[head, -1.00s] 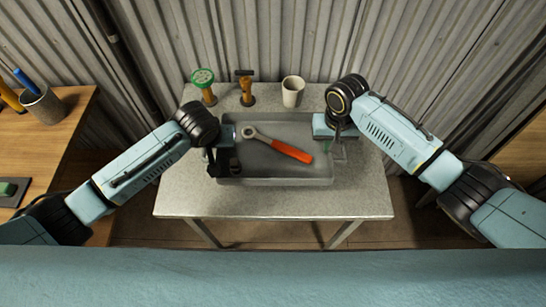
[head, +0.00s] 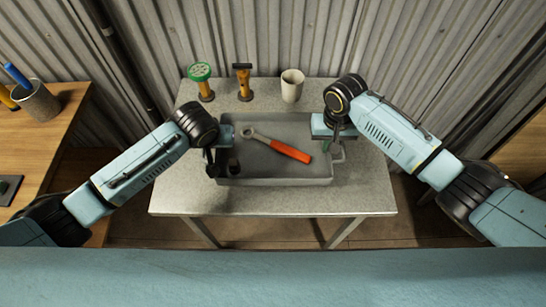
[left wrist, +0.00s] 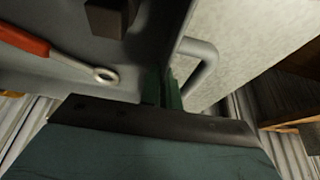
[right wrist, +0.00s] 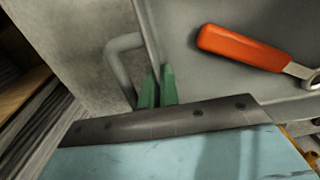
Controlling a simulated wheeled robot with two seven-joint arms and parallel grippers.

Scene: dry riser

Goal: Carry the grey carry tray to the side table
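The grey carry tray (head: 280,181) is at the middle of a grey table, level in the head view; I cannot tell whether it touches the tabletop. An orange-handled wrench (head: 290,151) and a small dark block (left wrist: 110,15) lie inside it. My left gripper (head: 213,160) is at its left end; its green fingers (left wrist: 163,90) are close together on the end wall beside the handle (left wrist: 208,62). My right gripper (head: 337,140) is at the right end; its green fingers (right wrist: 157,88) pinch the end wall beside the other handle (right wrist: 115,62). I cannot tell which wooden surface is the side table.
A green-topped tool (head: 202,82), an orange-handled hammer (head: 243,80) and a pale cup (head: 292,85) stand behind the tray on the grey table (head: 180,190). A wooden table (head: 55,140) with a tool cup (head: 38,101) is at left, another wooden surface (head: 527,150) at right.

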